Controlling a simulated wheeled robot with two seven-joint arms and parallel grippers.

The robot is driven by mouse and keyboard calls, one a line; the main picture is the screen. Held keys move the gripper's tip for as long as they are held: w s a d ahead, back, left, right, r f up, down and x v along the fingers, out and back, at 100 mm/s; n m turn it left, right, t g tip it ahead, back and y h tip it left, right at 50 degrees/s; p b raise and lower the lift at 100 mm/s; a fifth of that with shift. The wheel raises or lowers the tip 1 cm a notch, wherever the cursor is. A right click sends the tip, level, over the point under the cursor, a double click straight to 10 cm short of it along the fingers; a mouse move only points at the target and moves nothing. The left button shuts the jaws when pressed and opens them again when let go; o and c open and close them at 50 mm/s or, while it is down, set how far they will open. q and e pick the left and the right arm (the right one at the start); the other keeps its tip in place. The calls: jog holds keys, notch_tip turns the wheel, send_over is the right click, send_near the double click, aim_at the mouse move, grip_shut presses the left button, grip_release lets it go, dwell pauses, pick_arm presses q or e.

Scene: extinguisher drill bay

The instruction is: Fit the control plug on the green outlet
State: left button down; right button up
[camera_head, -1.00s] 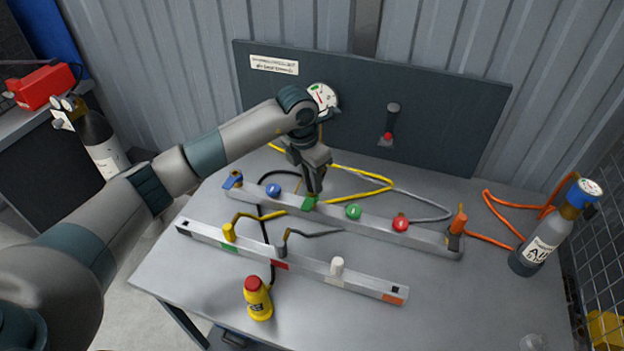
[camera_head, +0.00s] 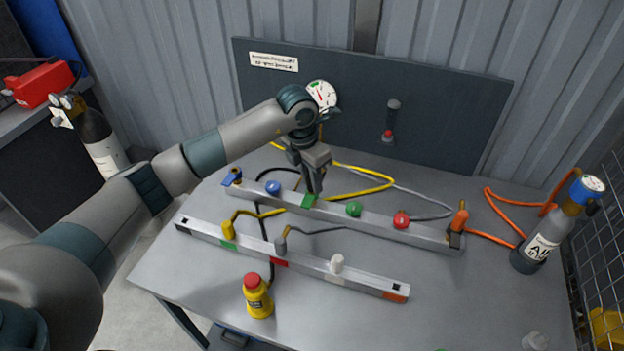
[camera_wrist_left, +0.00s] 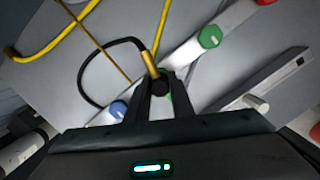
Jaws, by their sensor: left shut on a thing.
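My left gripper (camera_head: 315,190) points down at the back rail (camera_head: 332,208), over its green patch, the green outlet (camera_head: 309,201). In the left wrist view its fingers are shut on a black plug with a brass stem (camera_wrist_left: 150,64) and a black hose. A sliver of green shows just beyond the plug. The fingers hide the plug's lower end, so I cannot tell whether it is seated or just above the outlet. My right gripper is not in view.
Blue (camera_head: 273,187), green (camera_head: 354,209) and red (camera_head: 401,220) knobs stand along the back rail. The front rail (camera_head: 310,277) carries yellow (camera_head: 228,230), grey (camera_head: 281,243) and white (camera_head: 337,263) pieces. A yellow bottle (camera_head: 258,297) and an air cylinder (camera_head: 545,235) stand on the table.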

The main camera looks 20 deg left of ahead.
pick_arm(q)
jog(key=c, duration=1.5)
grip_release()
jog(key=shift+f, duration=0.15)
jog(key=shift+o, duration=0.2)
jog(key=shift+r, duration=0.55)
jog(key=r, duration=0.1)
jog(key=r+b, duration=0.1)
jog(key=r, duration=0.1)
jog(key=r+b, duration=0.1)
jog(key=r, duration=0.1)
jog(key=shift+s+a, duration=0.3)
jog(key=shift+s, duration=0.05)
notch_tip(320, 180, up, 11)
jog(key=s+a+b, duration=0.1)
jog(key=b, duration=0.1)
jog(key=shift+s+b, duration=0.3)
jog(key=shift+b, duration=0.05)
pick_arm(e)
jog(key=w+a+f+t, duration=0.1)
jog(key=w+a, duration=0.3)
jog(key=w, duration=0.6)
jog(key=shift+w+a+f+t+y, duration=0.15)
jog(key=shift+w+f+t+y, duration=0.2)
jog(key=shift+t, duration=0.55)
pick_arm(q)
jog(key=shift+r, duration=0.1)
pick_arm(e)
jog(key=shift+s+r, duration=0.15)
